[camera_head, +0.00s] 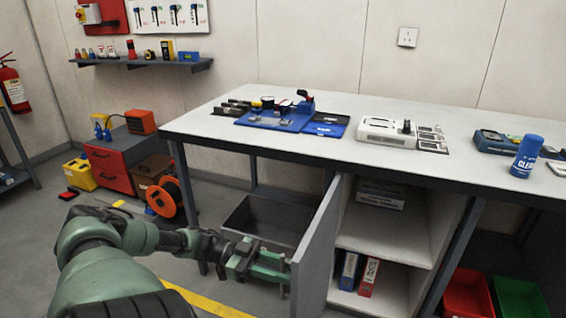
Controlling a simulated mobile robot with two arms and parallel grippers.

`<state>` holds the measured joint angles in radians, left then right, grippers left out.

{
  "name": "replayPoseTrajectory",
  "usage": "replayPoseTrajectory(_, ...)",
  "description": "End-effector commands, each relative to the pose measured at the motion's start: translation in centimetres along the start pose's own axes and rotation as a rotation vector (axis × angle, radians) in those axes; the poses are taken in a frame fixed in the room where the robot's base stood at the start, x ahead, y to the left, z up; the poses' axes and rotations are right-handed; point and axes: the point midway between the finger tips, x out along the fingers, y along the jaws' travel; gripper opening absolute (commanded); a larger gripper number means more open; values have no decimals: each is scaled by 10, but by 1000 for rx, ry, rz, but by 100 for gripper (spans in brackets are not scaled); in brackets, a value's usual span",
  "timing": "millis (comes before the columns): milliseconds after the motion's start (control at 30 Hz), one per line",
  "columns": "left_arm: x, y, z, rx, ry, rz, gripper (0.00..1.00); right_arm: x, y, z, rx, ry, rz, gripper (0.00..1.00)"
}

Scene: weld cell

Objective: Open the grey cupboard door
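The grey cupboard door (318,242) stands swung wide open under the workbench, at the left side of the cupboard. The cupboard's inside (385,232) is exposed, with its shelves visible. My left gripper (268,268) is low, just left of the door's near edge, with its tips close to that edge. I cannot tell whether it touches the door, and no handle is visible. Whether its fingers are apart or closed is unclear. My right gripper is out of view.
The white workbench (225,127) above carries tools and boxes. Binders (369,277) stand inside the cupboard. A dark open bin (262,222) is behind my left gripper. Red (467,293) and green (520,298) bins are at right. An orange reel (164,197) stands on the floor at left.

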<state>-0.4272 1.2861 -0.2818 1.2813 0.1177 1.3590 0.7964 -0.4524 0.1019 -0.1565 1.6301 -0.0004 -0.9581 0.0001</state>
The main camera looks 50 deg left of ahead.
Motion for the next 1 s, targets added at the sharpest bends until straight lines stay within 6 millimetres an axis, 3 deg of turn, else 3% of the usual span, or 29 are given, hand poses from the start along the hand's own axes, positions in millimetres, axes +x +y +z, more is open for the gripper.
replayPoseTrajectory(300, -3, -1, -1, 3, 0, -2, 32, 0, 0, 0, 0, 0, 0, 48)
replayPoseTrajectory(700, -64, -1, 1, 2, -1, -3, 32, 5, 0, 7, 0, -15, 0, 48)
replayPoseTrajectory(1000, -79, 0, 0, 2, 1, -1, 32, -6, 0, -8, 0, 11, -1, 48)
